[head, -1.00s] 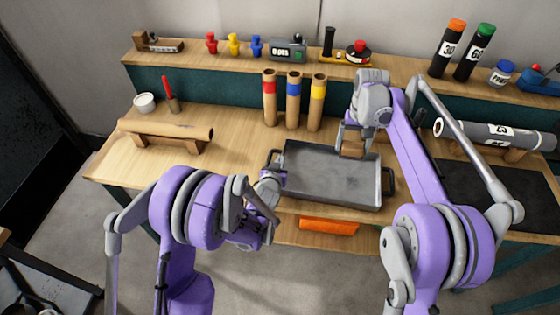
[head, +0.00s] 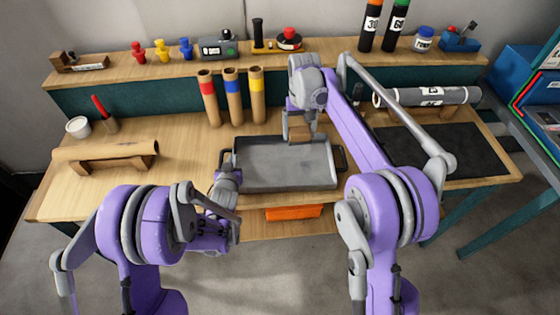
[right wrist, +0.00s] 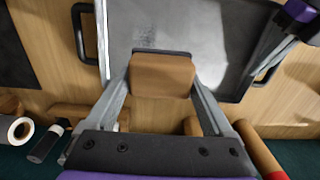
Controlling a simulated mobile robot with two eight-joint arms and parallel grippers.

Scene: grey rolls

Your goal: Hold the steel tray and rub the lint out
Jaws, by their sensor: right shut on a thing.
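The steel tray (head: 285,165) lies on the bench with a dark handle at each end; its floor also shows in the right wrist view (right wrist: 195,28). My right gripper (head: 300,128) is shut on a brown block (right wrist: 162,75), held at the tray's back edge, right of its middle. A dark speckled patch, which looks like lint (right wrist: 150,42), lies on the tray floor just past the block. My left gripper (head: 228,178) is at the tray's left handle. Its fingertips are too small and covered to tell whether they grip it.
Cardboard tubes with red, blue and yellow bands (head: 231,98) stand behind the tray. A brown roll on a stand (head: 105,152) lies at left. A grey roll (head: 430,96) and dark mat (head: 455,150) are at right. An orange thing (head: 293,212) sits below the front edge.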

